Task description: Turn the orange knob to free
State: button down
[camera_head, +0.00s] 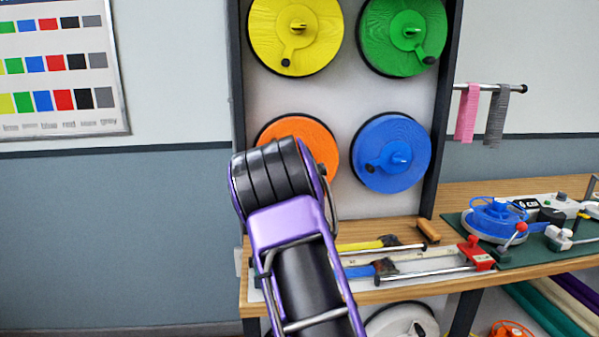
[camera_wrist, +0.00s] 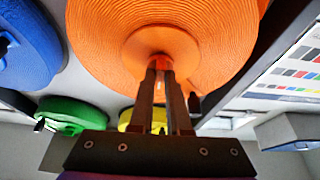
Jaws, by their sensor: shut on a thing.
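The orange knob sits at the centre of a round orange strap reel (camera_head: 310,135) on the wall panel. In the head view my arm covers most of that reel and hides the knob and my gripper. In the wrist view the orange reel (camera_wrist: 110,40) fills the upper middle. My gripper (camera_wrist: 161,68) reaches to its centre, with its fingers shut on the small orange knob (camera_wrist: 164,62). The fingers hide most of the knob, so its angle cannot be told.
Yellow (camera_head: 290,25), green (camera_head: 405,30) and blue (camera_head: 395,155) reels with knobs share the panel. Below is a wooden bench (camera_head: 400,285) with bar tools and a red-ended clamp (camera_head: 476,254). Pink and grey straps (camera_head: 467,112) hang at right. The left wall is clear below a colour chart (camera_head: 60,65).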

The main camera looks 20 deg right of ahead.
dwell(0.3)
jog(key=c, duration=0.9)
grip_release()
jog(key=v, duration=1.7)
jog(key=shift+s+f, duration=0.1)
jog(key=shift+s, duration=0.1)
